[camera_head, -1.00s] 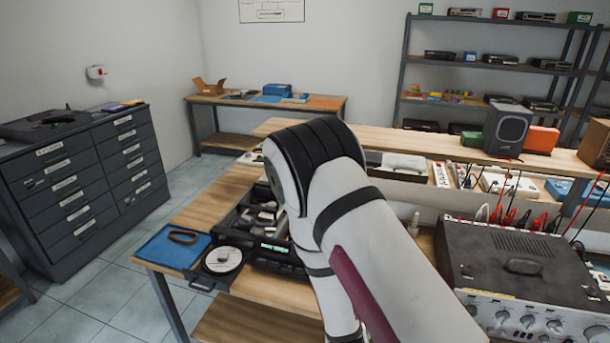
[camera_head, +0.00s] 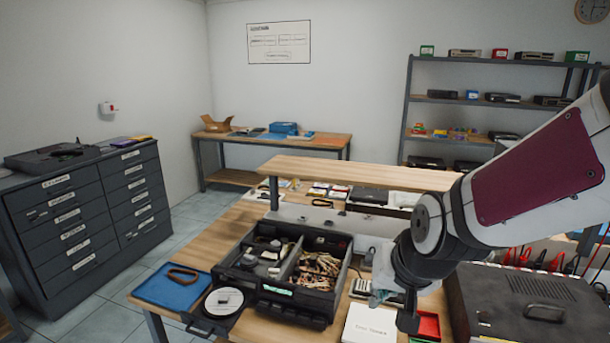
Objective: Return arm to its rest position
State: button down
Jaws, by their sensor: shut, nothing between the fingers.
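My arm comes in from the right edge and bends down at a dark wrist. My gripper (camera_head: 408,318) is the small dark end pointing down below it, closed with nothing seen in it. It is over the workbench (camera_head: 236,215), between a white labelled box (camera_head: 368,326) and a red tray (camera_head: 429,326). A black open case (camera_head: 230,262) with compartments of small parts and cables stands left of it, apart from the gripper. My forearm hides part of the back of the bench and the shelving.
A disc (camera_head: 223,301) on a black tray and a blue mat (camera_head: 173,287) lie at the bench's front left. A black-topped instrument (camera_head: 530,305) with red leads stands right of the gripper. A raised wooden shelf (camera_head: 350,172) runs behind. Grey drawers (camera_head: 85,215) stand left, with clear floor between.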

jog(key=s+d+r+n, duration=0.1)
jog(key=s+d+r, duration=0.2)
jog(key=s+r, duration=0.2)
jog(key=s+d+r+n+h, duration=0.1)
jog(key=s+d+r, duration=0.2)
jog(key=s, duration=0.7)
jog(key=shift+b+v, duration=0.35)
jog(key=shift+v, duration=0.7)
